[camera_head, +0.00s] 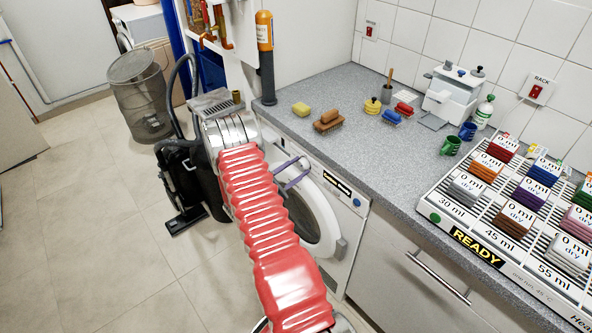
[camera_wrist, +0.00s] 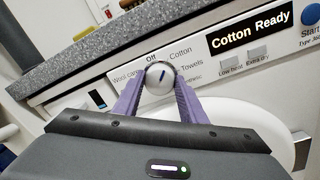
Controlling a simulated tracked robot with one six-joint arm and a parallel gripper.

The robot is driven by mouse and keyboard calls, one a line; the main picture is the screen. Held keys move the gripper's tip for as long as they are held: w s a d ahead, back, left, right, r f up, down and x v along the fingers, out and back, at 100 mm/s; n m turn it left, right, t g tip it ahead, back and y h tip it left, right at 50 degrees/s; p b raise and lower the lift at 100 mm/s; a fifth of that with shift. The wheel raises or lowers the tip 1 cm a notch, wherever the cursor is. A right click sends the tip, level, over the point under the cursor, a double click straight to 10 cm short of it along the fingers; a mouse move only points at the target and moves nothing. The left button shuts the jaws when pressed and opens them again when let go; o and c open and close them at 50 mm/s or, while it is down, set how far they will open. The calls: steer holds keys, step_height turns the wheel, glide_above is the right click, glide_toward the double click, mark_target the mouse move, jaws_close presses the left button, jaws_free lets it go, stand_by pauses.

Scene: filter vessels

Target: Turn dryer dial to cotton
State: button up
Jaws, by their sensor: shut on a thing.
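The dryer (camera_head: 348,227) is a white front-loader under the grey worktop. Its round silver dial (camera_wrist: 161,76) shows in the wrist view, with a dark pointer line tilted up and slightly right. Labels around it include Off above, Cotton at upper right, Towels at right and Wool care at left. The display (camera_wrist: 250,30) reads "Cotton Ready". My gripper (camera_wrist: 160,84) has its two purple fingers shut on the dial, one on each side. In the head view my gripper (camera_head: 300,170) is at the dryer's front panel, and the dial is hidden there.
Low heat and Extra dry buttons (camera_wrist: 257,53) and a blue Start button (camera_wrist: 311,17) lie right of the dial. The worktop (camera_head: 330,95) above holds sponges, brushes and mugs. A black vacuum cleaner (camera_head: 185,175) stands left of the dryer.

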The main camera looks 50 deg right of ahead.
steer(key=shift+d, duration=0.1)
stand_by(0.4)
steer(key=o, duration=1.1)
steer(key=shift+c, duration=0.2)
steer(key=w+a, duration=0.2)
steer(key=a, duration=1.1)
steer(key=shift+w+a+f, duration=0.25)
steer(key=shift+a+f, duration=0.1)
steer(key=shift+f, duration=0.1)
